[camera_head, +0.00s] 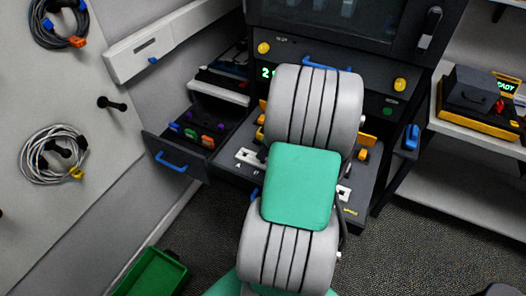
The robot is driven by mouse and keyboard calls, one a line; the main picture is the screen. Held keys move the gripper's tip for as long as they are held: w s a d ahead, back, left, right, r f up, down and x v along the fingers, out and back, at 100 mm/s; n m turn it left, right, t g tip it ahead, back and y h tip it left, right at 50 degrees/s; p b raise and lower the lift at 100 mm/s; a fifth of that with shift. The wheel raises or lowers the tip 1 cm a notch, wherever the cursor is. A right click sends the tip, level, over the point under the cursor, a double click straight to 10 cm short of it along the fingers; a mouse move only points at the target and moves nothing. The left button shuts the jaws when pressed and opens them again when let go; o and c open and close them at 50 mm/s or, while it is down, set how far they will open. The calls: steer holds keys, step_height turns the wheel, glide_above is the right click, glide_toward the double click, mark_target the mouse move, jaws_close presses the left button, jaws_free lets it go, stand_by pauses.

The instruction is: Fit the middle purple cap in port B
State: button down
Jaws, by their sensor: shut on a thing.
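An open drawer (163,146) on the left holds several small coloured caps. A purple cap (220,126) shows at its right side, and a second purple spot shows near its back wall. I cannot tell which purple cap is the middle one. A white port plate (247,156) sits on the dark bench unit right of the drawer, with a letter A by its left part. Port B cannot be made out; my arm covers the middle of the unit. My gripper is hidden behind my own grey and green arm links, so whatever it holds is hidden too.
A green bin (149,274) stands on the floor at lower left. Coiled cables (52,155) hang on the left wall. A shelf with a black and yellow case (480,95) stands at right.

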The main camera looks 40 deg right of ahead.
steer(key=shift+f+b, duration=0.9)
steer(key=shift+f, duration=0.05)
stand_by(0.6)
stand_by(0.4)
steer(key=c, duration=0.7)
jaws_free()
steer(key=shift+w, duration=0.1)
steer(key=shift+r+p, duration=2.3)
steer(key=shift+r, duration=1.3)
